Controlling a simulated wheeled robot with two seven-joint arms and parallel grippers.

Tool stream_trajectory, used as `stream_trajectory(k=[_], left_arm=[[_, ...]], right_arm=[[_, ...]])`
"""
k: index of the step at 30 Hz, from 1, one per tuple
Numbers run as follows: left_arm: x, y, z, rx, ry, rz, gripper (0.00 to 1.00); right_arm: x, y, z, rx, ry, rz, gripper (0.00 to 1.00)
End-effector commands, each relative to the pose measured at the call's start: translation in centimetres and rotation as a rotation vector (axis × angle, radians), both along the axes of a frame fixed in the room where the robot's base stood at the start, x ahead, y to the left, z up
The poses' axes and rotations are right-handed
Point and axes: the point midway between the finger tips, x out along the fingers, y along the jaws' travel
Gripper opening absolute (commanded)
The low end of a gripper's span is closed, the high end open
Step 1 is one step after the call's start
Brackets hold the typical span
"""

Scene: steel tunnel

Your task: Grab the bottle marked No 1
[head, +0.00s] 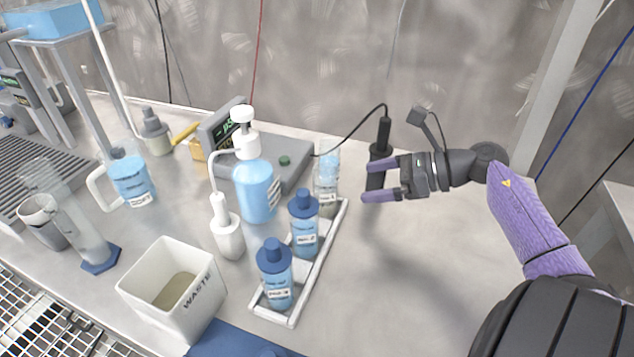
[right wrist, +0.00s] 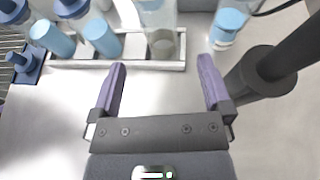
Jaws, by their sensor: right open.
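A white rack (head: 318,262) holds two blue-capped bottles. The front bottle (head: 275,277) seems marked No 3 and the middle bottle (head: 304,225) No 2, though the print is small. A clear vessel (head: 325,192) stands at the rack's far end. Just behind it is a light-blue labelled bottle (head: 330,152); its number cannot be read. A labelled blue bottle (right wrist: 228,27) also shows at the top of the right wrist view, beyond the right finger. My right gripper (head: 368,181) is open and empty, right of the rack's far end. My left gripper is not in view.
A black stand (head: 383,138) is close behind my right gripper. A pump bottle (head: 256,190), a wash bottle (head: 229,238) and a white waste bin (head: 150,305) stand left of the rack. The bench right of the rack is clear.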

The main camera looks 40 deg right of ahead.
Motion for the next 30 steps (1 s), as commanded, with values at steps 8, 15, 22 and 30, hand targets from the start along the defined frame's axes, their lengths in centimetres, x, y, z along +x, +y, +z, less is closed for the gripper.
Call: stream_trajectory(k=[8, 15, 22, 30], left_arm=[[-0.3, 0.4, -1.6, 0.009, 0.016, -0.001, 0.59], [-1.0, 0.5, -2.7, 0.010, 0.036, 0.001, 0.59], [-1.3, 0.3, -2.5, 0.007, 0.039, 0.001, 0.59], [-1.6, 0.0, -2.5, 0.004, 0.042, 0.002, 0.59]], right_arm=[[4.0, 2.7, -1.3, -0.001, -0.004, 0.002, 1.00], [7.3, 4.9, -1.9, 0.001, -0.003, 0.001, 1.00], [7.4, 5.0, -1.8, 0.001, -0.003, -0.001, 0.98], [7.4, 5.0, -1.8, 0.002, -0.002, 0.000, 0.41]])
